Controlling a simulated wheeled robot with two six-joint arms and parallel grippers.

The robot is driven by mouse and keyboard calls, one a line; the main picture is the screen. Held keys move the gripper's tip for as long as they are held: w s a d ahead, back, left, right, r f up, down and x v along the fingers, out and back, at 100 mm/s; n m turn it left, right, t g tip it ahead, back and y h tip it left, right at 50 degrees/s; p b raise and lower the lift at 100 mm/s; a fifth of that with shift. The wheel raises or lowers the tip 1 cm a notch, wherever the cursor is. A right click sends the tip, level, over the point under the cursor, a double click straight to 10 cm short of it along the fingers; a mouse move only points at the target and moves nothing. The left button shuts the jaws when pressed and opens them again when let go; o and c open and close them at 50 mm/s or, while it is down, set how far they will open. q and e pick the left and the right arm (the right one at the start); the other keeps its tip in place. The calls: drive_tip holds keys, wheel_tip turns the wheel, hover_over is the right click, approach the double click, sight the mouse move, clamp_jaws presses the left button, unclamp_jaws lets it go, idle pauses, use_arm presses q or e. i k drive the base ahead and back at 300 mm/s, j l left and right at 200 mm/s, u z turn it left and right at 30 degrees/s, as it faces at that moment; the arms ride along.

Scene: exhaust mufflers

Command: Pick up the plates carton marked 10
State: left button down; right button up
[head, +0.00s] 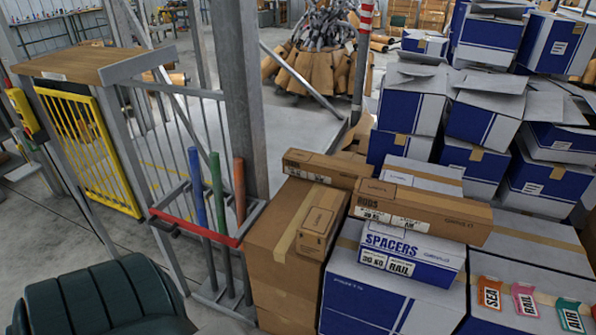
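No carton in view can be clearly read as plates marked 10. A long brown carton (325,168) lies at the back left of the stack; its white labels are too small to read. A brown carton marked RODS, 30 KG and AIR (440,212) lies right of it. A white and blue carton marked SPACERS, 30 KG and RAIL (411,252) sits in front of and below the rods carton. A small brown carton (320,221) lies on a large brown box (280,262); its print is unreadable. Neither of my grippers is in view.
Large blue and grey boxes (385,300) support the cartons. SEA (490,293), RAIL (525,300) and AIR (572,317) tags lie at the right. A metal post (238,100), a rack of coloured poles (218,195) and a dark green padded seat (105,298) stand at the left.

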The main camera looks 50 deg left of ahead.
sight(315, 233)
drive_tip(key=u, duration=1.25)
